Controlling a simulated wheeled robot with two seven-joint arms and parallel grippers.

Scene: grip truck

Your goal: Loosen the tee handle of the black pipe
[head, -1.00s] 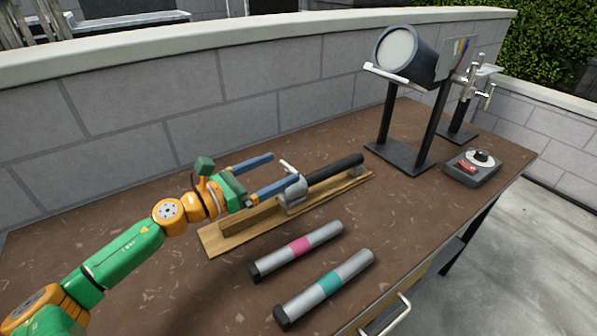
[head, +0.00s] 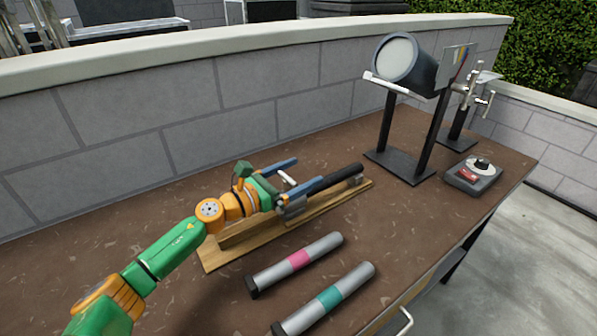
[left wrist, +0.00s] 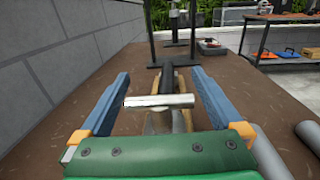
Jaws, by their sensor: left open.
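The black pipe (head: 333,180) lies along a wooden stand (head: 220,257) on the brown table. A grey clamp (head: 294,208) holds its near end, and the silver tee handle (head: 287,178) sits on top of the clamp. My left gripper (head: 297,180) is open at the clamp, with one blue finger on each side of the tee handle. In the left wrist view the tee handle (left wrist: 158,101) lies crosswise between the open fingers (left wrist: 158,92). I see a gap at the right finger; the handle's left end is close to the left finger, and I cannot tell whether they touch. My right gripper is not in view.
Two silver tubes lie in front of the stand, one with a pink band (head: 298,259), one with a teal band (head: 329,297). A lamp (head: 405,62) on black posts and a control box (head: 473,173) stand at the right. A grey block wall (head: 140,125) runs behind.

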